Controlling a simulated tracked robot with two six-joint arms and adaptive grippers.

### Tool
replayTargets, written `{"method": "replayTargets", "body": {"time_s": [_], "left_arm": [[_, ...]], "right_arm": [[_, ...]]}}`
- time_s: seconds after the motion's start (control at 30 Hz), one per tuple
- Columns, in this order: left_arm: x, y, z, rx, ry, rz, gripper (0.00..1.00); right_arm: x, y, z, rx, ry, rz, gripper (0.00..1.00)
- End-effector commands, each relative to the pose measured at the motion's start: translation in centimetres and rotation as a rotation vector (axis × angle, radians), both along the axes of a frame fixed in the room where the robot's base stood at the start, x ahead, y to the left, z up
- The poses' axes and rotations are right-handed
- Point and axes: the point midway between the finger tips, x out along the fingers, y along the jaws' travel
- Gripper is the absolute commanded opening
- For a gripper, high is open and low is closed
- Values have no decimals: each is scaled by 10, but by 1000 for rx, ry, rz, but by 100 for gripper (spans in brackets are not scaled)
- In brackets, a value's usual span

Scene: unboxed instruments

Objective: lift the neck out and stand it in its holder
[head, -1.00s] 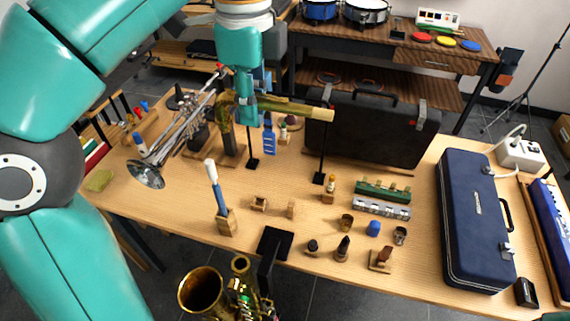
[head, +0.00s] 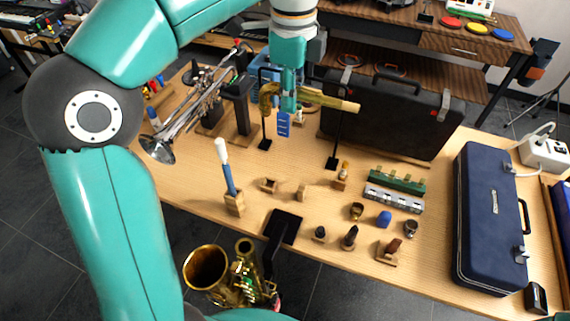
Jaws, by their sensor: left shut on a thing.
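The neck is a brass-coloured tube (head: 330,99) with a curved end at its left, seen in the head view above the back of the table. My left gripper (head: 289,101) comes down from above and is shut on the neck around its middle. The neck lies roughly level across the picture, in line with the tops of two thin black posts (head: 336,140). I cannot tell whether it touches them. Small wooden holders (head: 302,191) stand on the table in front; which one is the neck's holder is not clear. My right gripper is out of view.
A silver trumpet (head: 195,112) stands left of the neck, and a dark case (head: 390,115) stands behind it on the right. A blue case (head: 490,215) lies at the right. A saxophone body (head: 240,275) stands at the table's front edge.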

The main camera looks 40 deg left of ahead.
Motion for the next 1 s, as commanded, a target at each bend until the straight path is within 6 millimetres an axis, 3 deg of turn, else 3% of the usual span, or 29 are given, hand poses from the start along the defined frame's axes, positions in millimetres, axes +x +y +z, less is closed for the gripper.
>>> {"method": "replayTargets", "body": {"time_s": [0.03,0.2,0.4,0.5,0.7,1.0], "left_arm": [[13,6,-29,2,14,5,0],[48,24,-122,-1,16,3,0],[62,45,-223,-2,14,-4,0],[62,51,-259,-2,10,-7,0],[60,57,-294,0,2,-9,0],[60,57,-316,-1,1,-10,0]], "right_arm": [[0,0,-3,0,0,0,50],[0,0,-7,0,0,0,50],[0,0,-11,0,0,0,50],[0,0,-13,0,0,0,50],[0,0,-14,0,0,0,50],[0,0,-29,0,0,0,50]]}}
